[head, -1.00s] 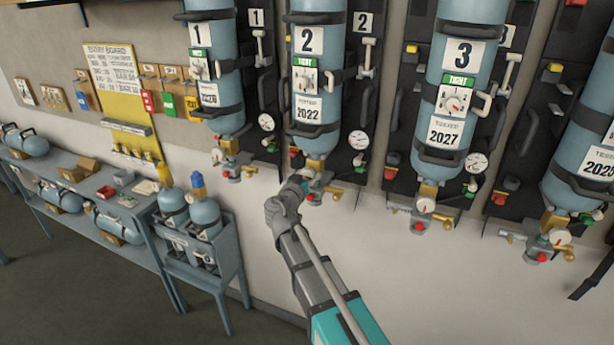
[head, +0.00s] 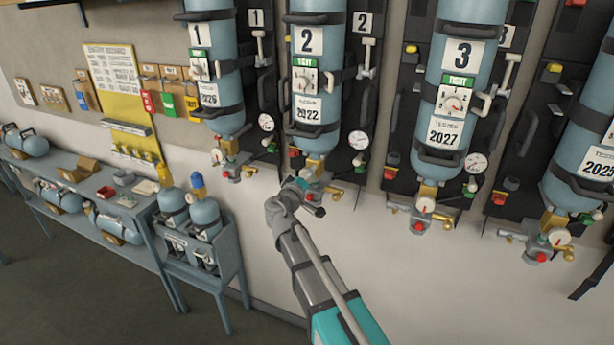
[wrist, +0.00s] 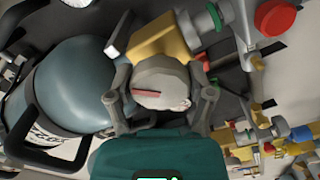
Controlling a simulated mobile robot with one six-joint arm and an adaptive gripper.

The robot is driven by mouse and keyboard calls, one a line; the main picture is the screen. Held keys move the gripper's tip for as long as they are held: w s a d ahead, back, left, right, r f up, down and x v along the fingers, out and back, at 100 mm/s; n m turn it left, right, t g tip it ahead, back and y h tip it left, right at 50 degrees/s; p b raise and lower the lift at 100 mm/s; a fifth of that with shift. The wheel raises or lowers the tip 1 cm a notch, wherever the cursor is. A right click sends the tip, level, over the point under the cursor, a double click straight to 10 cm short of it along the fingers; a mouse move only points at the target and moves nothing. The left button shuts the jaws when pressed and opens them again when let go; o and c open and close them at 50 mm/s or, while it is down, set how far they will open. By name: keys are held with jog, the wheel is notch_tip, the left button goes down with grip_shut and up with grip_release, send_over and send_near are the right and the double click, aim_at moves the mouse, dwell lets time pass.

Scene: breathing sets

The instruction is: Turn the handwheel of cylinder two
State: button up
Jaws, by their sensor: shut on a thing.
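Blue cylinder two (head: 318,130) hangs upright on its rack, marked 2, with a green TIGHT label and a round dial on its front. Its brass valve is at the bottom, and the brass valve body (wrist: 165,38) shows in the wrist view. A pale round handwheel (wrist: 160,85) with a red mark on its face sits on that valve. My gripper (wrist: 160,106) is shut on the handwheel, one finger on each side of it. In the head view my gripper (head: 308,192) is under cylinder two and hides most of the handwheel.
Cylinder one (head: 215,100) hangs to the left and cylinder three (head: 455,100) to the right. A pressure gauge (head: 358,140) is beside cylinder two. A red knob (wrist: 275,17) is close to my gripper. A small stand (head: 235,262) with bottles is at lower left.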

jog(key=n, duration=0.4)
jog(key=shift+n, duration=0.3)
jog(key=n, duration=0.5)
jog(key=shift+r, duration=0.1)
jog(key=n, duration=1)
jog(key=shift+a+n, duration=0.1)
jog(key=shift+n, duration=0.2)
jog(key=n, duration=1)
jog(key=shift+a, duration=0.1)
jog(key=n, duration=0.5)
jog(key=shift+w, duration=0.1)
jog(key=shift+n, duration=2.5)
